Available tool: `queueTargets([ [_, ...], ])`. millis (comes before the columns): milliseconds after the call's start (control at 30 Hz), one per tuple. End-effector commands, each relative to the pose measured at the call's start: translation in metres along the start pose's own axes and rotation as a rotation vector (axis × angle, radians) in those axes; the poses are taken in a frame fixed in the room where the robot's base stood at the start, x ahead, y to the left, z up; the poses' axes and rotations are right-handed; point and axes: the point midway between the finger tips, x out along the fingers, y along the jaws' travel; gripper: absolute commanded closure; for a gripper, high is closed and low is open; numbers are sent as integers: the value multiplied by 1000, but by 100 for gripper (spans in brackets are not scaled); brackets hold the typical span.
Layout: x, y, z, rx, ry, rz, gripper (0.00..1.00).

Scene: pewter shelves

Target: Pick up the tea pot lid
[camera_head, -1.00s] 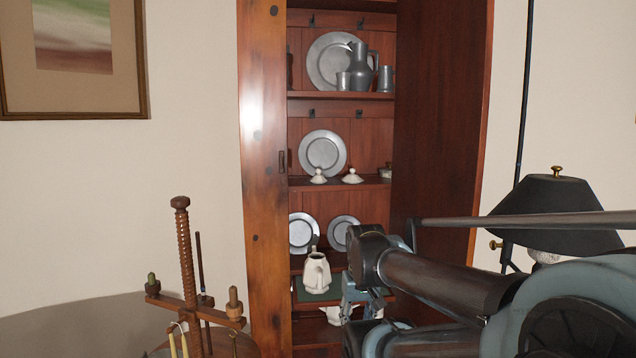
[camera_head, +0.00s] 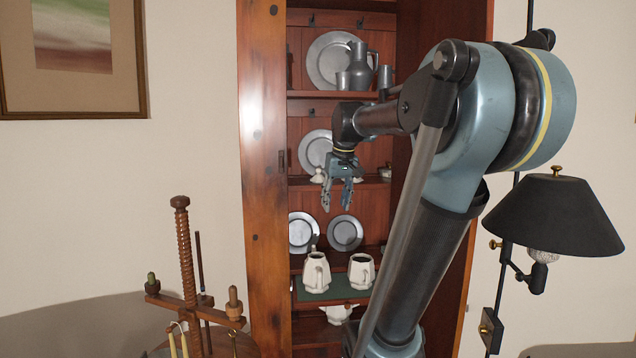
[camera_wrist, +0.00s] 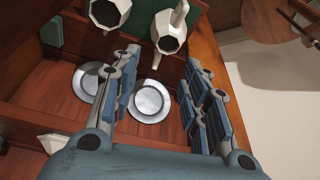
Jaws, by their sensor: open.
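A white tea pot lid (camera_head: 317,177) stands on the middle shelf in the head view, partly covered by my gripper (camera_head: 337,207). A second white lid is mostly hidden behind the gripper. My gripper points down in front of that shelf, with its fingers apart and nothing between them. In the wrist view my gripper (camera_wrist: 165,85) is also open. A white pointed piece (camera_wrist: 54,143) at the lower left there looks like a lid, outside the fingers.
Pewter plates (camera_head: 303,232) (camera_head: 345,232) lean at the back of the shelf below the lids. A pitcher (camera_head: 361,68) and cups stand on the upper shelf. The tall wooden cabinet sides (camera_head: 262,180) bound the shelves. A lamp (camera_head: 553,215) is at right.

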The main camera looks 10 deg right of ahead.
Motion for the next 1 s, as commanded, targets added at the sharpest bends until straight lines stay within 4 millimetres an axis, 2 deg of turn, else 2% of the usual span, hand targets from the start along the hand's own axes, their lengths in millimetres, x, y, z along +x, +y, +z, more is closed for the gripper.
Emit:
queueTargets([
  [33,-10,2,-22,-11,8,-3,58],
  [300,-54,10,-129,-69,50,-19,58],
  [500,-73,14,-188,-102,76,-28,58],
  [600,-78,16,-204,-113,83,-30,58],
  [733,-79,16,-214,-119,88,-31,58],
  [1000,-57,16,-216,-119,88,-32,58],
])
